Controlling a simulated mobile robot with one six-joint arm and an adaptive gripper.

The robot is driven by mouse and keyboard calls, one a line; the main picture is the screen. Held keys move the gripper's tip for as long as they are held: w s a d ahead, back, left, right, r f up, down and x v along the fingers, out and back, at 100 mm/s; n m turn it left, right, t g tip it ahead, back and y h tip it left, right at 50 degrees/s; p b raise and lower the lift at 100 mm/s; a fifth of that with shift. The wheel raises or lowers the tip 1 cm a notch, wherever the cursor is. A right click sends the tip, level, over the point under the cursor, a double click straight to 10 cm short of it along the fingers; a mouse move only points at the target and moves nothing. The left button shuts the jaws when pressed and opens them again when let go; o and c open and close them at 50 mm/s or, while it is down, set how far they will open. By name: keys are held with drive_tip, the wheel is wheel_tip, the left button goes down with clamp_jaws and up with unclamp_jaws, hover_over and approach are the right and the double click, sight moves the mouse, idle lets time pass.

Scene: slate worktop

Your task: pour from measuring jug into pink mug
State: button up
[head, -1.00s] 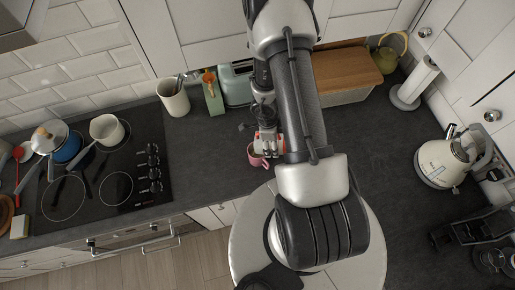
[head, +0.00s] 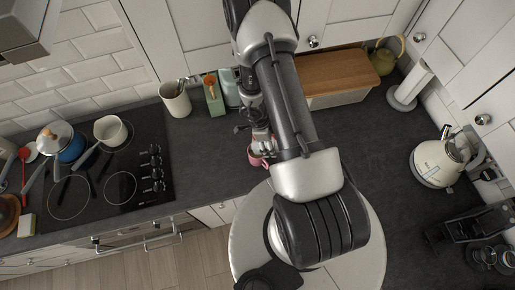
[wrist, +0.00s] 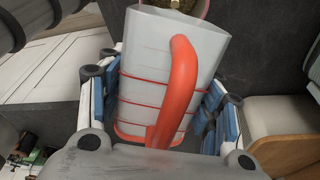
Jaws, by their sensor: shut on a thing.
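The measuring jug (wrist: 150,65) is pale grey with red lines and a red handle, and fills the middle of the wrist view. My gripper (head: 261,140) is shut on it, with blue-padded fingers along both sides of its body. In the head view my arm and gripper hide most of the jug. The pink mug (head: 254,158) stands on the worktop just below my gripper in the head view, partly covered. In the wrist view the mug's rim shows beyond the jug's mouth, with something brownish-gold inside. I see no clear stream between them.
The dark worktop (head: 385,150) is clear to the right, up to a cream kettle (head: 437,162). A hob (head: 110,170) with pans lies left. A utensil crock (head: 175,98), a green box (head: 214,100), a toaster and a wooden-lidded bread box (head: 340,75) stand at the back.

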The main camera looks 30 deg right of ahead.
drive_tip(key=shift+w+a+r, duration=0.1)
drive_tip(key=shift+w+a+p, duration=0.1)
drive_tip(key=shift+a+p, duration=0.05)
drive_tip(key=shift+p, duration=0.35)
drive_tip(key=shift+h, duration=0.3)
drive_tip(key=shift+w+a+g, duration=0.1)
drive_tip(key=shift+w+g, duration=0.05)
drive_tip(key=shift+g, duration=0.15)
drive_tip(key=shift+h, duration=0.3)
